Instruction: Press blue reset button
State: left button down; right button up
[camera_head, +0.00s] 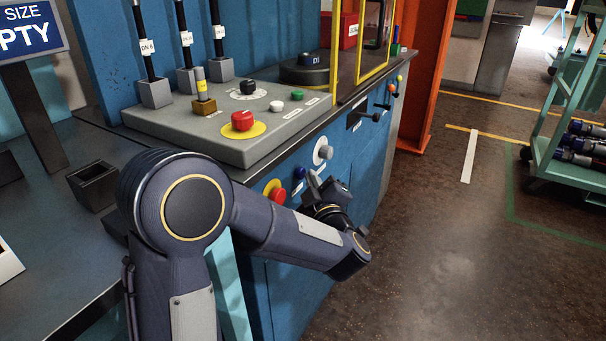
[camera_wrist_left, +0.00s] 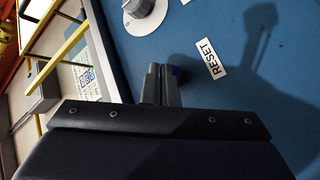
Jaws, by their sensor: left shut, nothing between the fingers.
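The blue reset button (camera_head: 300,172) sits on the blue front face of the cabinet, between a grey knob and a red button. In the left wrist view only a dark blue edge of the reset button (camera_wrist_left: 177,72) shows beside my fingertips, near a white label reading RESET (camera_wrist_left: 211,59). My left gripper (camera_head: 313,179) is shut and empty, with its fingers close to the panel just beside the button. In the left wrist view the closed fingers (camera_wrist_left: 160,72) hide most of the button. I cannot tell whether they touch it. My right gripper is not in view.
A red button with a yellow ring (camera_head: 276,193) is left of the reset button. A grey knob on a white disc (camera_head: 323,151) is to its right. Above is a grey console with a red mushroom button (camera_head: 242,121).

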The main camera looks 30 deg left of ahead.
pick_arm(q)
jog(key=shift+a, duration=0.45)
dwell(0.4)
jog(key=shift+d, duration=0.9)
jog(key=d, duration=0.5)
jog(key=shift+s, duration=0.25)
dwell(0.6)
